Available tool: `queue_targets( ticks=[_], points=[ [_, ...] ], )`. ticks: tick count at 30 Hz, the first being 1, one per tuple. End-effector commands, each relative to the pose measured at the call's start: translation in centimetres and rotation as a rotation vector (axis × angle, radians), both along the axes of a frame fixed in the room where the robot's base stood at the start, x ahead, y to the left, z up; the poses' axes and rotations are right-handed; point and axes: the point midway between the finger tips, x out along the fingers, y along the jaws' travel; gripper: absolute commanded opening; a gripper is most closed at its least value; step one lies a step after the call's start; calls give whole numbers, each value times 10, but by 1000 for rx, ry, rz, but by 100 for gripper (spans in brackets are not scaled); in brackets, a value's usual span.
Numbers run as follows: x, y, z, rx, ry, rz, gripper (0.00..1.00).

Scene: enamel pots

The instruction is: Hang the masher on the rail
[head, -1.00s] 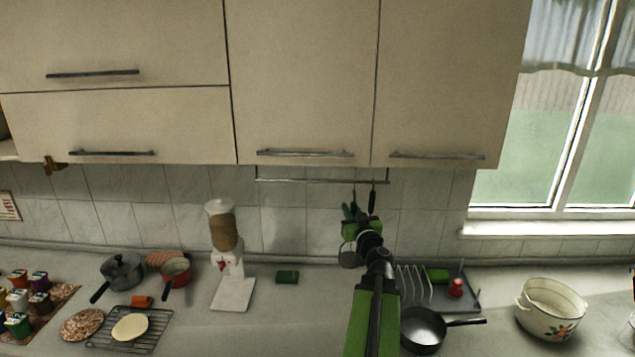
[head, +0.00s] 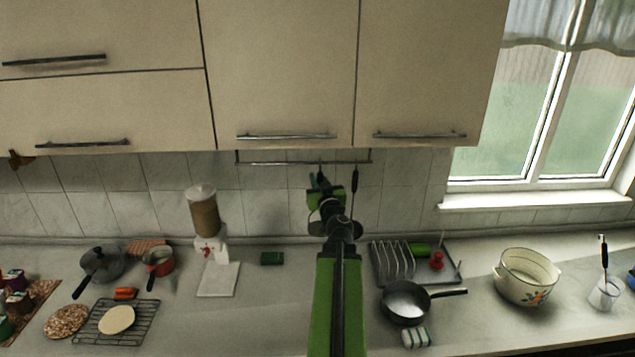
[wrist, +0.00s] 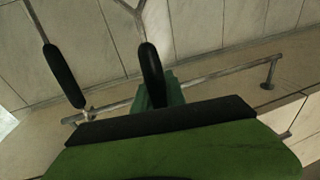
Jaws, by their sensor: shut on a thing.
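The masher (wrist: 151,68) has a dark handle and a forked metal shank in the wrist view. My gripper (head: 326,192) is shut on it, just below the rail; a green finger (wrist: 158,92) shows behind the handle. In the head view my arm hides most of the masher. The rail (head: 270,162) is a thin metal bar under the wall cabinets; it also crosses the wrist view (wrist: 215,77). The masher's handle end is close to the rail, but I cannot tell whether it touches or is hooked on.
Another dark-handled utensil (head: 354,180) hangs from the rail, right of my gripper; it is at left in the wrist view (wrist: 65,76). Cabinets (head: 280,75) are close above. Below stand a dish rack (head: 392,262), a frying pan (head: 405,302) and a dispenser (head: 204,215).

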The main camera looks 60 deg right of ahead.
Motion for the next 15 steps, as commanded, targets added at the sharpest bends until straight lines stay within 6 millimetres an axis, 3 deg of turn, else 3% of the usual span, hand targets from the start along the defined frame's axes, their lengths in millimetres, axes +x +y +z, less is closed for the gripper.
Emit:
queue_targets(
  ticks=[15],
  points=[
    [22, -31, 0, 0, 0, -1, 0]
  ],
)
